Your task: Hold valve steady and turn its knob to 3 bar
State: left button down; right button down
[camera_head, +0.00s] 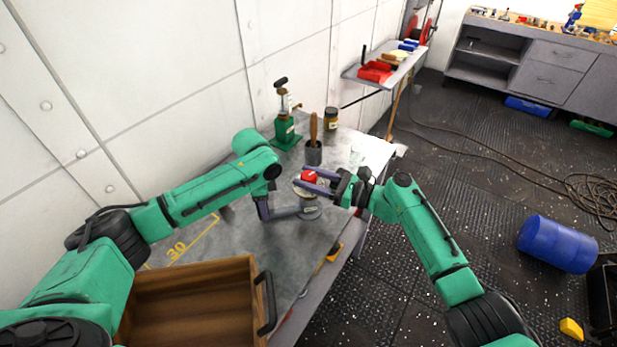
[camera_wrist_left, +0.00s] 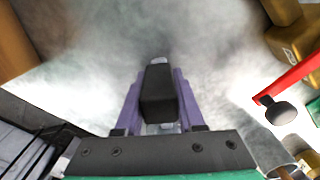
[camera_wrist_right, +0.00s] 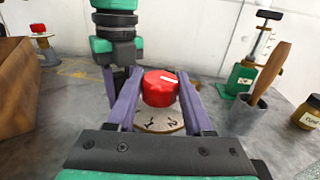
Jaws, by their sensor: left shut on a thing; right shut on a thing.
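The valve has a red knob (camera_head: 309,177) with a white mark, above a pale round dial and a grey body on the grey table. In the right wrist view the red knob (camera_wrist_right: 160,90) sits between my right fingers, and the dial (camera_wrist_right: 160,124) below shows a 1 and a 2; the rest is hidden. My right gripper (camera_head: 322,183) is shut on the knob from the right. My left gripper (camera_head: 290,212) is low at the valve's left side. In the left wrist view its purple fingers are shut on a black grip (camera_wrist_left: 159,95), seemingly the valve's handle.
A wooden box (camera_head: 190,262) stands at the table's front left. Behind the valve are a cup with a wooden handle (camera_head: 313,152), a green press (camera_head: 285,133) and a jar (camera_head: 331,119). Another red-topped item (camera_wrist_right: 38,29) stands further left. A wall borders the table.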

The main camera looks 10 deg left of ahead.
pick_arm(q)
jog(key=shift+s+a, duration=0.1)
pick_arm(e)
jog(key=shift+s+n+g, duration=0.1)
jog(key=shift+n+g, duration=0.2)
jog(key=shift+g, duration=0.2)
jog(key=shift+c, duration=1.4)
grip_release()
jog(key=shift+d, duration=0.1)
jog(key=s+d, duration=0.1)
jog(key=d, duration=1.1)
jog(key=shift+s, duration=0.25)
pick_arm(q)
jog(key=shift+c, duration=2.2)
grip_release()
